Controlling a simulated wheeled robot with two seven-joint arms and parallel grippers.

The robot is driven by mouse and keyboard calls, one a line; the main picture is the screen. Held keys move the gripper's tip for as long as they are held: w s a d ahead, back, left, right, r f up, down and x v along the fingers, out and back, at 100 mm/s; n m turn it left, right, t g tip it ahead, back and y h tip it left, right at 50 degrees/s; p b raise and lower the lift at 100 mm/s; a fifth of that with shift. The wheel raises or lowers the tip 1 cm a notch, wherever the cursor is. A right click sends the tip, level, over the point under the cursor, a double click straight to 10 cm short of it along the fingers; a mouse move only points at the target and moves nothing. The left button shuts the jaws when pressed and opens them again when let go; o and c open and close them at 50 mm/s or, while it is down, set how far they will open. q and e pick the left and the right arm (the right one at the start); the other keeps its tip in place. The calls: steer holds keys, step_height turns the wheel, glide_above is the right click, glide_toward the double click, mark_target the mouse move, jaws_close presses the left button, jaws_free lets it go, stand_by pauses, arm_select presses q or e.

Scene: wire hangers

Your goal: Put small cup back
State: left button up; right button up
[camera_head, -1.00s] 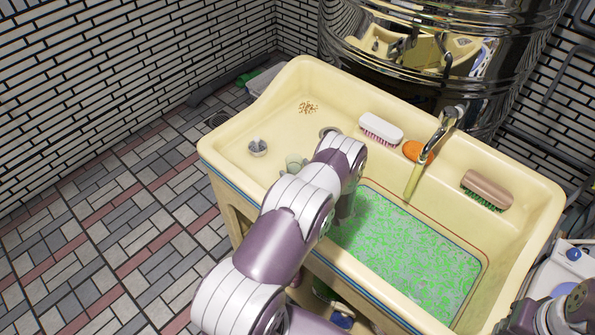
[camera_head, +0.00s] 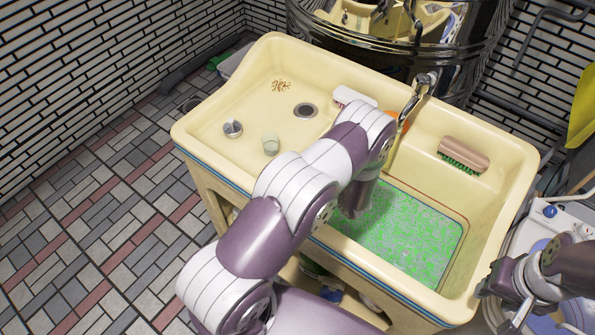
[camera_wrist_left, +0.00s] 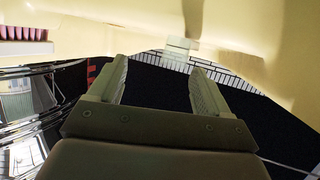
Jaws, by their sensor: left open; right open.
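A small pale green cup (camera_head: 270,145) stands upright on the sink's left, shallow basin. A small grey-white cup-like piece (camera_head: 232,128) sits to its left. My left arm reaches across the sink, to the right of the green cup and apart from it. Its gripper is mostly hidden behind the arm in the head view. In the left wrist view, my left gripper (camera_wrist_left: 160,85) is open and empty. A pale greenish block-like shape (camera_wrist_left: 180,45) shows beyond its fingers, perhaps the cup. My right gripper (camera_head: 497,305) is open and empty off the sink's right front corner.
The cream sink (camera_head: 215,155) has a drain (camera_head: 305,110) and a green-speckled basin floor (camera_head: 425,235). A white brush (camera_head: 350,96), a tap (camera_head: 408,105) and a brown brush (camera_head: 464,152) line its back. A white appliance (camera_head: 545,218) stands at the right.

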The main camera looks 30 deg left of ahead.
arm_select(q)
steer(key=w+d+r+m+t+h, duration=0.2)
steer(key=w+d+r+m+h, duration=0.25)
steer(key=d+r+h, duration=0.4)
steer(key=s+d+r+m+g+h, duration=0.2)
steer(key=s+d+r+m+h, duration=0.2)
steer(key=s, duration=0.2)
steer(key=s+r+m+g, duration=0.2)
steer(key=s, duration=0.6)
steer(key=s+r+m+g, duration=0.2)
steer(key=s+r+m, duration=0.1)
steer(key=s, duration=0.6)
steer(key=shift+s+a+r+g, duration=0.15)
steer(key=shift+s+r+g, duration=0.05)
steer(key=shift+g, duration=0.1)
steer(key=shift+h, duration=0.25)
